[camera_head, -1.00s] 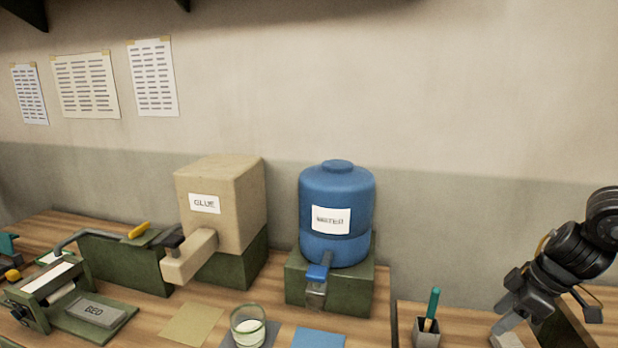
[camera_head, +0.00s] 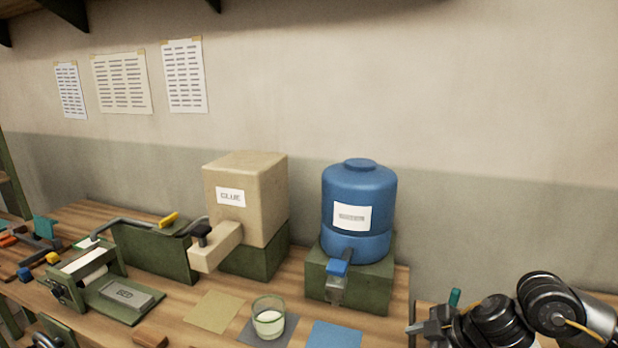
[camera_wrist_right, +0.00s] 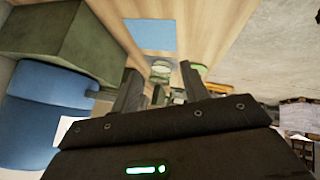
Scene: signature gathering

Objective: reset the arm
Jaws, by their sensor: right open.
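My right gripper (camera_head: 428,328) is at the lower right of the head view, with its arm coming in from the right edge. In the right wrist view its two fingers (camera_wrist_right: 158,92) stand apart with nothing held between them. The gripper is to the right of the blue water dispenser (camera_head: 358,205) and apart from it. The dispenser also shows at the left of the wrist view (camera_wrist_right: 35,115). My left gripper is not in view.
A glue dispenser (camera_head: 245,200) stands left of the water one. A glass (camera_head: 268,318) with pale contents stands on a dark mat. A tan mat (camera_head: 213,311) and a blue mat (camera_head: 335,335) lie bare. A press (camera_head: 90,280) is at left. A teal pen (camera_head: 455,297) shows behind my arm.

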